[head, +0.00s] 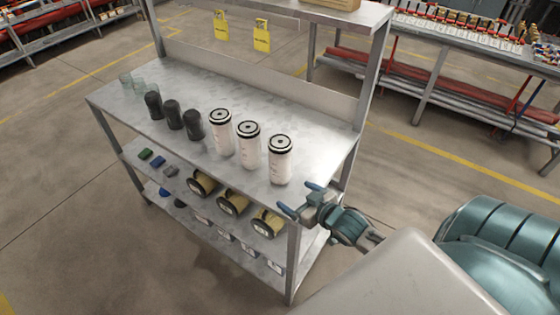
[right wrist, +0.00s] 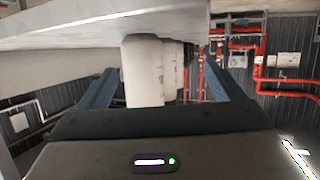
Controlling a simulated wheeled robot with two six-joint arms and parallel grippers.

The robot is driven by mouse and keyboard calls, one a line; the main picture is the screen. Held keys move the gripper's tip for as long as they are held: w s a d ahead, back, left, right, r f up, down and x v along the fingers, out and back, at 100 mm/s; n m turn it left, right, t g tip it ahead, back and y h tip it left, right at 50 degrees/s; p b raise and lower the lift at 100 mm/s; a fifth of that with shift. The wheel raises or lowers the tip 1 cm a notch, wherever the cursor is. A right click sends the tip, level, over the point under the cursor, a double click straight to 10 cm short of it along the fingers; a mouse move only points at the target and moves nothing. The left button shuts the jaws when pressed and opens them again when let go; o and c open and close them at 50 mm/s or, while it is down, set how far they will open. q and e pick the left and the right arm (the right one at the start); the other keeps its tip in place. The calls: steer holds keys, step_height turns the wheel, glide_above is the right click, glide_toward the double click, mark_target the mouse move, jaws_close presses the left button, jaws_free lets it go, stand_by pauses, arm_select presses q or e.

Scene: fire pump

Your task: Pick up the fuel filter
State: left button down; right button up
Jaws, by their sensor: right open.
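Three white canisters with black ringed tops stand upright in a row on the upper shelf: a left one (head: 221,135), a middle one (head: 248,148) and a right one (head: 280,162). I cannot tell by a label which is the fuel filter. My right gripper (head: 300,200) is open and empty at the shelf's front right, close to the right canister and apart from it. In the right wrist view, a white canister (right wrist: 143,72) shows between the blue fingers of the gripper (right wrist: 160,70), with more pale canisters behind it. My left gripper is out of view.
Black cylinders (head: 173,115) and clear glass-like cups (head: 132,82) stand left on the same shelf (head: 185,75). Yellow and black cylinders (head: 233,204) lie on the shelf below. A rack post (head: 294,258) stands just below my right gripper.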

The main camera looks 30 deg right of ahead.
mark_target(288, 165)
steer(key=w+d+r+t+y, duration=0.1)
steer(key=d, duration=0.1)
steer(key=w+d+r+t+y, duration=0.1)
steer(key=w+r+t, duration=0.1)
steer(key=shift+w+d+r+n, duration=0.2)
steer(key=shift+d+r+n, duration=0.1)
steer(key=shift+d, duration=0.1)
steer(key=shift+w+b, duration=0.15)
steer(key=shift+b, duration=0.2)
steer(key=b+x, duration=0.3)
steer(key=b, duration=0.2)
steer(key=shift+w+f, duration=0.15)
steer(key=shift+w, duration=0.1)
steer(key=shift+w+a+r+b, duration=0.2)
steer(key=shift+w+a+b, duration=0.05)
steer(key=shift+w+b, duration=0.7)
steer(key=shift+w+r, duration=0.1)
steer(key=shift+w, duration=0.15)
steer(key=shift+r+b+x, duration=0.2)
steer(key=shift+b+x, duration=0.15)
steer(key=shift+x, duration=0.85)
steer(key=shift+r+b+x, duration=0.2)
steer(key=shift+b+x, duration=0.1)
steer(key=shift+x, duration=0.85)
steer(key=c, duration=1.4)
